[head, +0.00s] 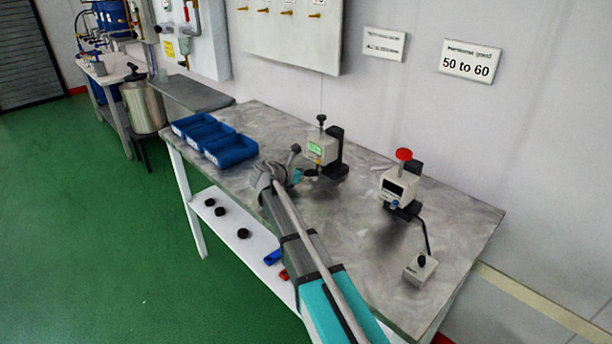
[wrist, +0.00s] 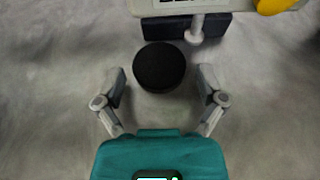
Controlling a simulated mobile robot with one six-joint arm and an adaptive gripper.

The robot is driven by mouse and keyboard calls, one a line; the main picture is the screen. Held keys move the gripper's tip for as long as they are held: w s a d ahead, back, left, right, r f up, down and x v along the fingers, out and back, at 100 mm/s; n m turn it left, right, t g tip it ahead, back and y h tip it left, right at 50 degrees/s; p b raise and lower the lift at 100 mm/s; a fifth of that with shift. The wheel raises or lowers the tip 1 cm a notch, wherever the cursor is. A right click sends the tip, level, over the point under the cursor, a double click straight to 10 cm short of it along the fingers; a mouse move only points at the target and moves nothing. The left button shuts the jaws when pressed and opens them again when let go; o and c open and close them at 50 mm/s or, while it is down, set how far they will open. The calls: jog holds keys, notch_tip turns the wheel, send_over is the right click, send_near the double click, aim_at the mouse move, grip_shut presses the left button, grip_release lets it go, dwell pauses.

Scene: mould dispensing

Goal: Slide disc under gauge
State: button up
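A round black disc (wrist: 159,67) lies flat on the grey metal bench in the wrist view. My gripper (wrist: 160,77) is open, with one finger on each side of the disc and a gap on both sides. The gauge's dark base (wrist: 165,28) is just beyond the disc; I cannot tell whether they touch. The gauge's pale stem (wrist: 196,27) stands over that base, right of the disc's centre. In the head view my gripper (head: 299,175) is beside the gauge with the green display (head: 320,149). The disc cannot be made out there.
Blue bins (head: 231,151) stand on the bench left of my arm. A second gauge with a red knob (head: 404,155) and a small grey box (head: 420,269) stand to the right. Several black discs (head: 243,233) lie on the lower shelf.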

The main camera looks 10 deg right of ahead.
jog(key=c, duration=0.7)
jog(key=shift+s+d, duration=0.95)
jog(key=shift+d, duration=0.25)
jog(key=shift+c, duration=0.2)
jog(key=o, duration=1.1)
jog(key=shift+s, duration=0.1)
